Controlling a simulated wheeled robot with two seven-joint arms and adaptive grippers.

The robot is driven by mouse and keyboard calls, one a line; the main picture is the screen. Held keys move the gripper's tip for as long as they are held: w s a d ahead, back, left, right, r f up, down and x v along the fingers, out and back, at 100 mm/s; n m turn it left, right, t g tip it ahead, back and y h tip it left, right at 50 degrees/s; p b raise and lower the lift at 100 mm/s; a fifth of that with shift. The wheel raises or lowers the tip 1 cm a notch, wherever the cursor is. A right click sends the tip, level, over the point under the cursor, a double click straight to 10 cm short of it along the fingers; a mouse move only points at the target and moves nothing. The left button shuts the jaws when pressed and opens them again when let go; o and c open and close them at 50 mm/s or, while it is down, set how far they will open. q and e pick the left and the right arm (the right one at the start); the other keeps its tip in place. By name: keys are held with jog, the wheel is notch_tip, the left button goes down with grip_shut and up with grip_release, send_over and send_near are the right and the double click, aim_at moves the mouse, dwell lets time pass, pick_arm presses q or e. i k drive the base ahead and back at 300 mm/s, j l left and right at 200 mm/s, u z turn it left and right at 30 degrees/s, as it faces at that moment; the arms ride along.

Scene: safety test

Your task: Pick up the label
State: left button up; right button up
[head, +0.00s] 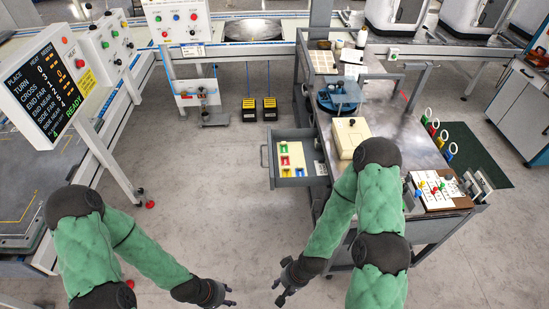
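I cannot tell for certain which thing is the label. An open drawer (268,165) of the workbench holds a pale board with small green, red, blue and yellow pieces (286,160). A white card with coloured pieces (432,190) lies on a brown board at the bench's near right corner. My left gripper (231,296) is open and empty over the floor at the bottom of the head view. My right gripper (277,294) is open and empty over the floor, below the drawer and apart from it.
The metal workbench (390,115) carries a cream box (347,137) and a blue round fixture (339,95). A status screen (45,85) and button panels stand at left. The floor between (215,180) is clear.

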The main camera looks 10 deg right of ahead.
aim_at(285, 159)
jog(key=i+j+z, duration=0.15)
jog(key=j, duration=0.2)
jog(key=i+j+z, duration=0.15)
jog(key=j, duration=0.25)
jog(key=i+j+z, duration=0.3)
jog(key=i+j, duration=0.15)
jog(key=i+j+z, duration=0.1)
jog(key=j, duration=0.25)
jog(key=i+j+z, duration=0.1)
jog(key=i+j, duration=0.2)
jog(key=i+j+z, duration=0.15)
jog(key=j, duration=0.25)
jog(key=i+j+z, duration=0.1)
jog(key=j, duration=0.25)
jog(key=i+l, duration=0.35)
jog(key=i, duration=0.15)
